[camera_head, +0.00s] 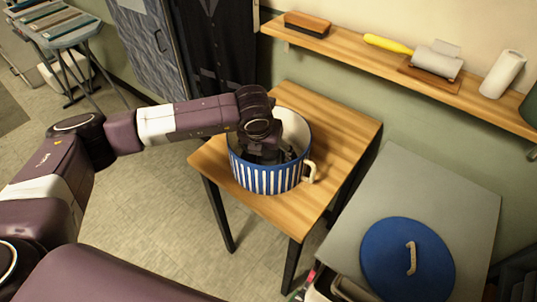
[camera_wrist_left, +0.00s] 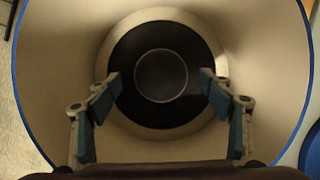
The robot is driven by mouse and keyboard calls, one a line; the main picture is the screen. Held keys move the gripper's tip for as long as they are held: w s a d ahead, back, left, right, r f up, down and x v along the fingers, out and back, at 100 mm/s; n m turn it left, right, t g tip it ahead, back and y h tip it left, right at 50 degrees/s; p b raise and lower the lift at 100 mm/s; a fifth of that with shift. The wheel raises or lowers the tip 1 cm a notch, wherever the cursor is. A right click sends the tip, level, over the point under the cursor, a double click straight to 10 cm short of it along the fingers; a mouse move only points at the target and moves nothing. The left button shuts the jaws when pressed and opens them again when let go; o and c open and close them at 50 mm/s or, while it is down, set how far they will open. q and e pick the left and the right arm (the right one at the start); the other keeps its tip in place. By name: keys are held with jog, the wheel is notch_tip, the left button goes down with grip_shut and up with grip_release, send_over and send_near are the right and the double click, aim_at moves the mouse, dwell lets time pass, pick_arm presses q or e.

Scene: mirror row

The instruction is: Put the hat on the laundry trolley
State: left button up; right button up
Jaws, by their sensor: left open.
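A round hat box (camera_head: 262,180) with blue and white stripes, a blue rim and a pale handle stands open on a wooden table. My left gripper (camera_head: 268,154) reaches down into it. In the left wrist view a dark round hat (camera_wrist_left: 165,124) lies at the bottom of the box, its round crown towards the camera. The left gripper (camera_wrist_left: 162,78) is open, with its fingers apart on both sides of the crown. I cannot tell whether they touch the hat. A grey flat top (camera_head: 447,190) at the lower right may be the laundry trolley; I cannot tell for sure.
The box's blue lid (camera_head: 408,262) lies on the grey top. The wooden table (camera_head: 335,125) has bare room around the box. A wall shelf (camera_head: 375,60) behind holds a brush (camera_head: 307,24) and rollers.

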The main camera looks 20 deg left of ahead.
pick_arm(q)
jog(key=shift+x, duration=1.35)
jog(key=shift+c, duration=0.4)
jog(key=shift+r, duration=0.1)
jog(key=c, duration=1.3)
jog(key=shift+w, duration=0.1)
